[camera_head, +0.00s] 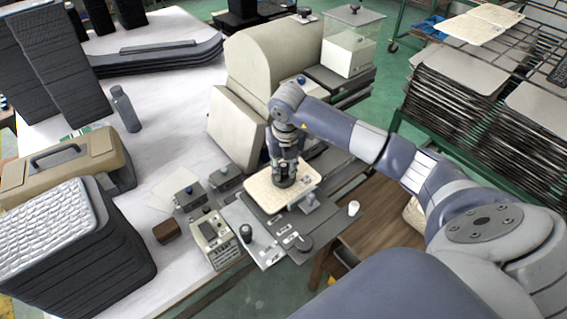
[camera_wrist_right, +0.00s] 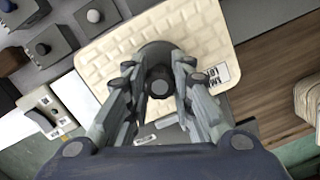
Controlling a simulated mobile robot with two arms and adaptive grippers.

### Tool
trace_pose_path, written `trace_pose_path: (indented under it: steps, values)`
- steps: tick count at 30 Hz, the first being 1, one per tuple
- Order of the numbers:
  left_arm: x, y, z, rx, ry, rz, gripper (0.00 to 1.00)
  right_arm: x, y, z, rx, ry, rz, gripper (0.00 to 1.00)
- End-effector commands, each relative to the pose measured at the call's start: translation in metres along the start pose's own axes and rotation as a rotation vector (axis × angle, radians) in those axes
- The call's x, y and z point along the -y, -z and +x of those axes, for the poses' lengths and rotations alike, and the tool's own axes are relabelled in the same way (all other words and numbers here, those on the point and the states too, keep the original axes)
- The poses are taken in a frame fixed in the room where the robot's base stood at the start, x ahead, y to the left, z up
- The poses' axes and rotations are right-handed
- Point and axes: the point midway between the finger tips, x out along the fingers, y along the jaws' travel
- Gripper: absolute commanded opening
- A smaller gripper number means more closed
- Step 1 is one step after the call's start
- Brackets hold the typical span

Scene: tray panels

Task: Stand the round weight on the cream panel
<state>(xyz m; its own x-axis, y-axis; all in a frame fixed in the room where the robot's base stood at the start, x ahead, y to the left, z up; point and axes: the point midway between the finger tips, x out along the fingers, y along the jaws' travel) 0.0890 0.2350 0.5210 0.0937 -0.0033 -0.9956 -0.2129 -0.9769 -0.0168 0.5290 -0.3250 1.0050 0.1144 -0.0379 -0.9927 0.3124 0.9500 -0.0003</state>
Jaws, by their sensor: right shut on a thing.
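The cream panel (camera_head: 263,193) is a quilted, rounded plate lying at the middle of the work area; it also fills much of the wrist view (camera_wrist_right: 112,68). My right gripper (camera_head: 285,172) points down over the panel. A white label (camera_wrist_right: 219,73) lies at the panel's edge. My left gripper is not in view.
A grey plate (camera_head: 240,212) lies beside the panel, carrying a dark round piece (camera_head: 299,243). Small grey boxes (camera_head: 190,196) and a beige device (camera_head: 214,240) stand left. A large cream machine (camera_head: 258,70) rises behind.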

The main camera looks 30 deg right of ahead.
Motion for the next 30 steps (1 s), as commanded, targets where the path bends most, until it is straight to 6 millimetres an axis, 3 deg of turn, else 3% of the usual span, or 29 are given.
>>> trace_pose_path:
  steps: [9,10,12,13,26,30]
  values:
    - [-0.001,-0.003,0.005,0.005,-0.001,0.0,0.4,-0.001,0.0,0.003,0.003,-0.002,0.0,0.0]
    - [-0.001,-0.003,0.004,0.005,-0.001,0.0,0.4,0.0,0.001,0.004,0.0,-0.001,0.0,0.24]
    - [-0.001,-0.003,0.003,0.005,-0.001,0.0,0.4,0.0,0.001,0.003,0.0,-0.001,0.0,0.4]
    - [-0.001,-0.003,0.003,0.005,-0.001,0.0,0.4,0.0,0.001,0.003,0.0,-0.001,0.0,0.42]
    - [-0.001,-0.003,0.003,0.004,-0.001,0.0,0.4,-0.001,-0.001,-0.003,0.002,-0.002,0.0,0.42]
    - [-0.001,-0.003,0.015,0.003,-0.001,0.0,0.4,-0.001,-0.001,-0.024,0.006,-0.002,-0.002,0.42]
